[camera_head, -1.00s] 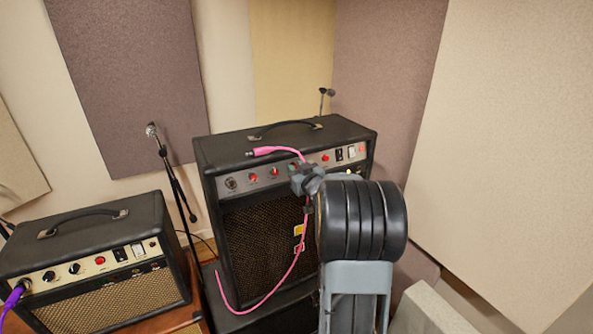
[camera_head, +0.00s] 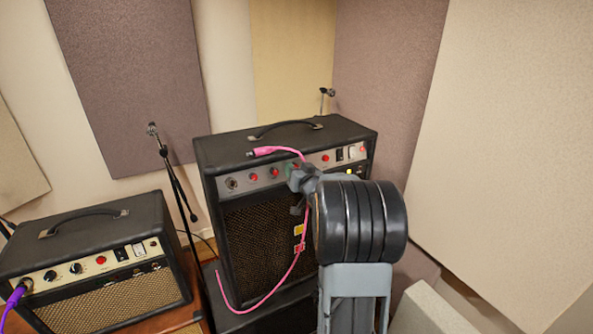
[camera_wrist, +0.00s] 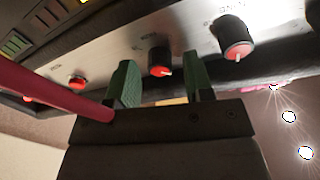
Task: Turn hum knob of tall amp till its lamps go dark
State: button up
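The tall amp (camera_head: 258,235) is a black cabinet with a silver control panel, seen in the middle of the head view. Red-capped knobs line its panel, and a red light (camera_head: 362,149) shows at the right end. My gripper (camera_head: 294,174) is at the panel and hides part of it. In the wrist view, its green-padded fingers (camera_wrist: 162,85) are apart, with a red-capped knob (camera_wrist: 160,60) between them. Whether they touch it is unclear. A larger red-capped knob (camera_wrist: 236,38) is to the right. The panel lettering appears inverted and is not readable.
A pink cable (camera_head: 263,294) hangs down the amp front; it also crosses the left of the wrist view (camera_wrist: 60,95), close to a finger. A shorter amp (camera_head: 85,240) with a purple cable stands left. A microphone stand (camera_head: 176,185) is between the amps.

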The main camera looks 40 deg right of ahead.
jog(key=b+v, duration=0.2)
jog(key=v, duration=1.2)
jog(key=shift+w, duration=0.15)
dwell(0.5)
